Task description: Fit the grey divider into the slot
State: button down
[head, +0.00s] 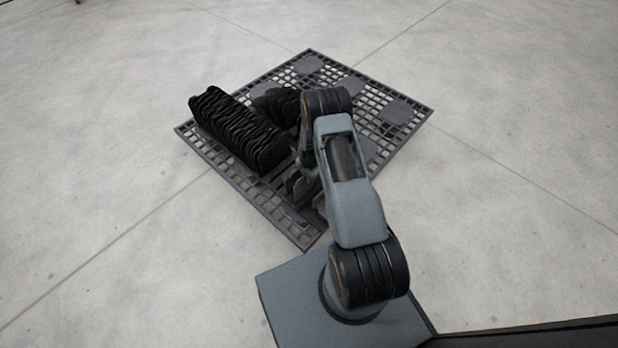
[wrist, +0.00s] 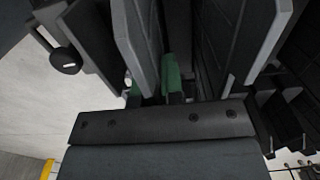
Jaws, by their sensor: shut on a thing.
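My gripper (wrist: 152,88) shows in the wrist view, with green pads on its fingers. It is shut on a thin light-grey plate, the grey divider (wrist: 134,35), which stands up between the pads and runs out of the top of the picture. Another light-grey upright plate (wrist: 254,40) stands to the right, with dark ribbed panels between the two. In the head view my arm covers the gripper; small grey upright pieces (head: 297,187) show just left of the arm. I cannot make out the slot or whether the divider touches it.
A black grid pallet (head: 272,228) lies on the pale concrete floor. A row of black wavy plates (head: 238,130) stands on its left part, close to my arm. A dark object (head: 275,103) sits behind. The pallet's right side is mostly bare, and the floor around is clear.

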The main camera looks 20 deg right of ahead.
jog(key=shift+f, duration=0.1)
jog(key=c, duration=1.2)
grip_release()
jog(key=shift+c, duration=0.2)
